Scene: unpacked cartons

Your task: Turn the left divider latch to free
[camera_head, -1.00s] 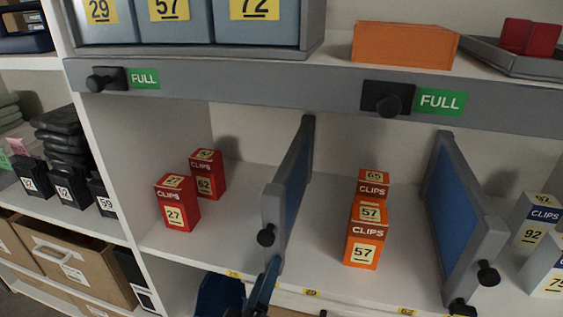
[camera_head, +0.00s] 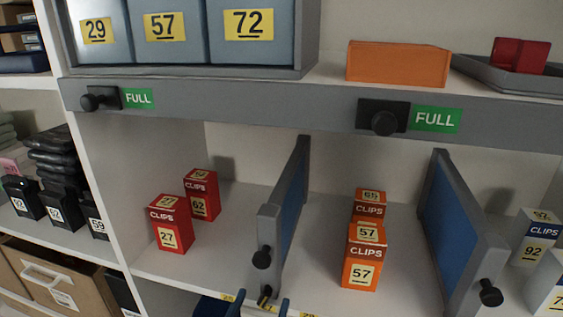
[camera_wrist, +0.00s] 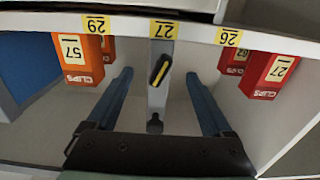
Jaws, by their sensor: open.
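The left divider (camera_head: 285,205) is a blue panel with a grey frame and a black knob (camera_head: 261,258) on its front edge. Its latch (camera_head: 265,294) is a small dark lever with a yellow stripe at the foot of that edge. In the wrist view the latch (camera_wrist: 160,70) is tilted slightly off the divider's line, with the knob (camera_wrist: 154,122) beyond it. My gripper (camera_head: 262,303) is open at the shelf front, its blue fingers on either side of the latch with clear gaps. The wrist view shows the gripper (camera_wrist: 158,76) empty around the latch.
Red clip boxes (camera_head: 171,223) stand left of the divider and orange clip boxes (camera_head: 361,258) right of it. A second divider (camera_head: 450,225) stands further right. Above runs a grey rail (camera_head: 240,100) with knobs and FULL tags. Yellow labels (camera_wrist: 163,29) line the shelf edge.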

